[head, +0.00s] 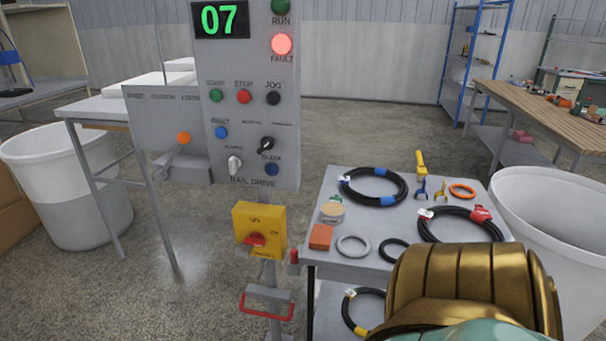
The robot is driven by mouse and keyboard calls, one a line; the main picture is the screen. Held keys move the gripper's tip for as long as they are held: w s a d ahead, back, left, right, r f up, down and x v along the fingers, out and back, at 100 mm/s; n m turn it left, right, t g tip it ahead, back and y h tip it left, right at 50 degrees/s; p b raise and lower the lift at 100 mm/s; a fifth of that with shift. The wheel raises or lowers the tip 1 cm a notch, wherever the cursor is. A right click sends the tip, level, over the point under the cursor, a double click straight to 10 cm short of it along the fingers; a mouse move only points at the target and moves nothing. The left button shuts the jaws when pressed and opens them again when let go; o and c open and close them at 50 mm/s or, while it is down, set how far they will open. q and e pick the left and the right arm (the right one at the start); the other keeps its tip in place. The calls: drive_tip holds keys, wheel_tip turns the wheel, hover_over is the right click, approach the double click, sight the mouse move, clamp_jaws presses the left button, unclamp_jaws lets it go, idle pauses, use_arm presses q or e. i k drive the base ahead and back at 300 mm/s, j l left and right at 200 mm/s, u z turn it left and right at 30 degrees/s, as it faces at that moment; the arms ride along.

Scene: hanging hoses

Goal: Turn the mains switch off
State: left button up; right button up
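The mains switch is a yellow box (262,217) with a red rotary handle (255,240) on its front. It is mounted on the post below the grey control panel (240,130). The handle looks roughly level, but the small markings are too blurred to tell its position for sure. No gripper shows in the head view. A gold and teal part of my own right side fills the lower right and hides part of the table.
The panel display (221,19) reads 07 and the FAULT lamp (282,44) glows red. A grey table (338,270) right of the switch carries coiled hoses and small parts. White bins (75,185) stand left and right. Floor before the left bin is clear.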

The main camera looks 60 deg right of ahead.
sight(256, 239)
drive_tip(key=z, duration=1.55)
